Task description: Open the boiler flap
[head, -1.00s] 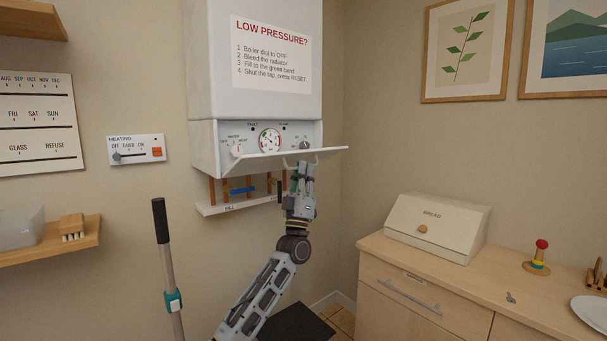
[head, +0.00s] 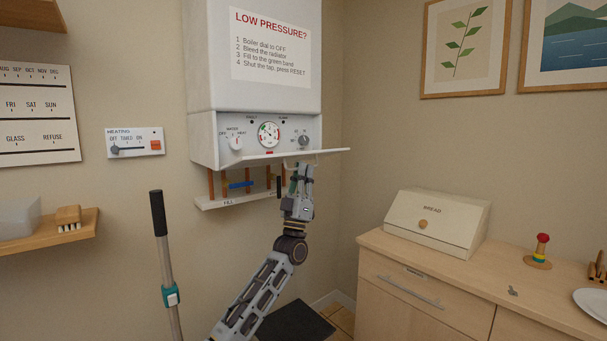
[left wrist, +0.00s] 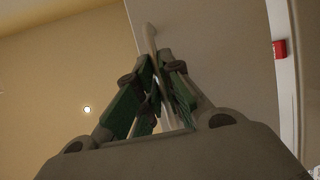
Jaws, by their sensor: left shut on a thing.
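The white boiler (head: 252,55) hangs on the wall in the head view. Its flap (head: 250,160) is folded down from the control panel (head: 222,132) and juts out nearly level. The dials and gauge behind it are uncovered. My left gripper (head: 301,170) is below the flap's outer edge, shut on the flap's pale handle (head: 318,160). In the left wrist view, the green-padded fingers (left wrist: 160,75) close around the handle (left wrist: 149,35), with the flap (left wrist: 210,40) beside it. My right gripper is not in view.
Copper pipes and a pipe shelf (head: 215,202) sit under the boiler. A pole (head: 164,260) stands left of my arm. A heating switch (head: 135,143) is on the wall. A counter (head: 400,258) with a bread box (head: 436,221) stands at right.

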